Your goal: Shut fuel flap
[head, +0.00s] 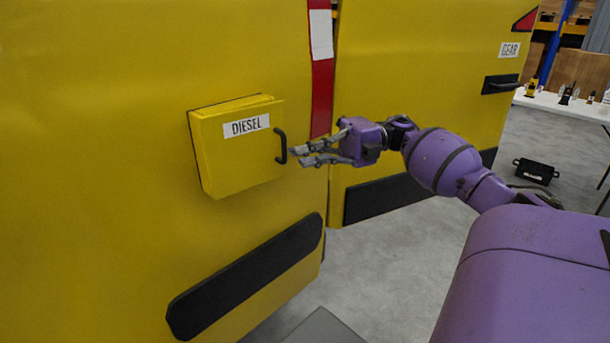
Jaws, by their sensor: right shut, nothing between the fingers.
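The fuel flap (222,160) is a yellow panel labelled DIESEL with a black handle (281,146) on its right edge. It stands proud of the yellow vehicle side, with a dark gap along its top, so it looks ajar rather than flush. My right gripper (297,156) is shut and empty, just right of the handle, with its fingertips pointing left toward it. I cannot tell whether the fingertips touch the handle or the flap edge. My left gripper is not in view.
A black bumper strip (245,278) runs below the flap. A black case (536,171) lies on the grey floor. A white table (565,104) with small items stands at the far right.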

